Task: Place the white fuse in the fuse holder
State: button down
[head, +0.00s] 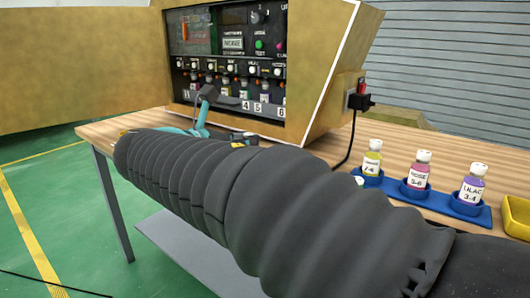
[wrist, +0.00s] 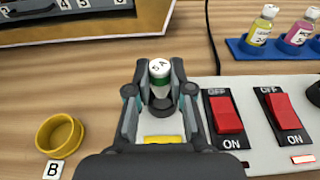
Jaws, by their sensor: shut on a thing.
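My gripper (wrist: 159,90) is shut on the white fuse (wrist: 159,69) in the wrist view. The fuse has a white cap marked "5 A" and a green band, and sits between the two fingertips. A dark round piece (wrist: 161,105) shows just in front of the fuse, between the fingers. I cannot tell whether it is the fuse holder, or whether the fuse touches it. In the head view my sleeved arm hides most of the gripper area.
A white switch panel (wrist: 249,121) with red switches lies right of my gripper. A yellow round cup (wrist: 59,133) by a "B" label stands left. The vending machine (head: 228,70) is behind. A blue rack (head: 399,190) holds bottles; a yellow tray (head: 516,215) stands at right.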

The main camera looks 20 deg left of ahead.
jog(key=shift+f, duration=1.15)
jog(key=shift+f, duration=0.15)
jog(key=c, duration=1)
grip_release()
jog(key=shift+c, duration=0.2)
jog(key=shift+s+a+r, duration=0.1)
jog(key=shift+s+r, duration=0.1)
jog(key=shift+s, duration=0.05)
jog(key=p+v, duration=0.1)
jog(key=v, duration=1)
jog(key=shift+s, duration=0.15)
